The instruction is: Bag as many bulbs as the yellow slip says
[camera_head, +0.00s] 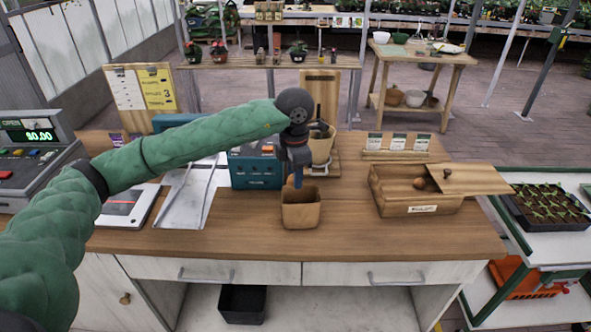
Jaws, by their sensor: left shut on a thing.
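My left gripper (296,178) points down over the open brown bag (300,217), which stands upright near the counter's front. It is shut on a small brown bulb (291,181), mostly hidden by the fingers and just at the bag's mouth. What lies inside the bag is hidden. The yellow slip (159,92) is on a board at the back left; it seems to show a 3. The wooden bulb bin (390,198) is on the right, its lid (470,180) slid partly off to the right. A bulb (419,183) shows in the opening. My right gripper is not in view.
A teal box (253,170), a metal scoop tray (186,196) and a cash register (38,145) stand on the left of the counter. The counter between bag and bin is clear.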

